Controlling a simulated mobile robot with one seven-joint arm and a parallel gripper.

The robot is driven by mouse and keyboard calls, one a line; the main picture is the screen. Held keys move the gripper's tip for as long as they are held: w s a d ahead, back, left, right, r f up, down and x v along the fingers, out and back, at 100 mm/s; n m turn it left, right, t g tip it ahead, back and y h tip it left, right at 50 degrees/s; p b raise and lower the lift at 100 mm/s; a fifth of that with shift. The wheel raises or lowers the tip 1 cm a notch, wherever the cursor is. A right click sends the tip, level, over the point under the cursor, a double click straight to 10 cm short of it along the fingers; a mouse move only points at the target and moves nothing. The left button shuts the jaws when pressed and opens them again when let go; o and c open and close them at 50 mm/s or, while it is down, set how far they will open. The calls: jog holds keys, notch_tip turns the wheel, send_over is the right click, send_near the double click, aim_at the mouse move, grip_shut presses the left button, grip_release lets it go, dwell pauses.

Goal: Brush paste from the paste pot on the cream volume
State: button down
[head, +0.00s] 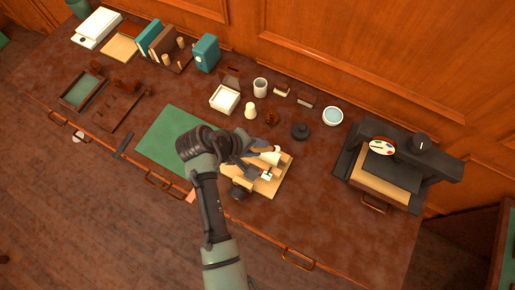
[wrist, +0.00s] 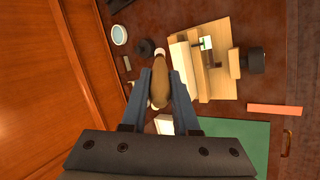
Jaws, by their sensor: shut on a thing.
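My gripper (head: 255,152) is shut on a brown-handled tool (wrist: 159,88), which looks like a brush; it points away from my wrist and has a pale end. In the head view the gripper is over the near-middle of the desk, and its fingers partly hide the wooden stand (head: 285,173). The stand also shows in the wrist view (wrist: 218,82), with a cream block, likely the cream volume (wrist: 183,58), on it beside the tool. Whether the tool touches it I cannot tell. A white round dish (head: 333,116) and a pale cup (head: 260,87) stand behind; which is the paste pot is unclear.
A green mat (head: 165,138) lies left of the stand. A dark press (head: 420,160) stands at the right. A square white tray (head: 224,99), a dark round weight (head: 300,131) and small tools are behind. Teal books (head: 206,53) stand at the back left.

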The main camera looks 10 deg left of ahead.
jog(key=shift+r, duration=0.25)
jog(key=shift+r, duration=1.45)
jog(key=shift+f, duration=0.1)
jog(key=shift+b+x, duration=0.6)
jog(key=shift+x, duration=0.4)
jog(key=shift+s, duration=0.1)
